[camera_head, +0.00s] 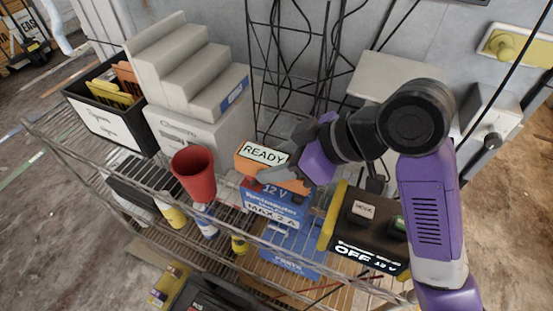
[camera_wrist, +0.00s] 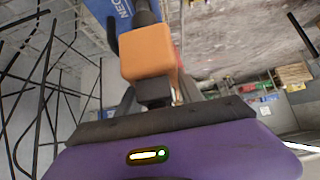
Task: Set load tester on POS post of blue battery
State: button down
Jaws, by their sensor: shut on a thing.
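The load tester (camera_head: 247,163) is an orange device with a white READY label. My gripper (camera_head: 280,173) is shut on it, with grey fingers across its body. In the wrist view the tester's orange block (camera_wrist: 148,52) sits in front of the purple palm. The blue battery (camera_head: 262,200), marked 12 V and MAX 2 A, stands on the wire shelf directly below the tester. In the wrist view the blue battery (camera_wrist: 98,12) shows part of a NEG marking at the top. The POS post is hidden in both views. I cannot tell whether the tester touches the battery.
A black and yellow unit (camera_head: 362,235) marked OFF 12 V stands right of the battery. A red cup (camera_head: 194,173) is to the left, with small bottles on the wire shelf (camera_head: 110,190). Grey stepped boxes (camera_head: 200,85) and a black file bin (camera_head: 110,105) stand behind left.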

jog(key=shift+f+b, duration=0.9)
jog(key=shift+f, duration=0.5)
dwell(0.4)
jog(key=c, duration=0.7)
grip_release()
jog(key=shift+d, duration=0.1)
jog(key=v, duration=0.7)
jog(key=shift+s+d+r+b, duration=0.1)
jog(key=shift+s+r+b, duration=0.05)
jog(key=shift+r+b, duration=0.15)
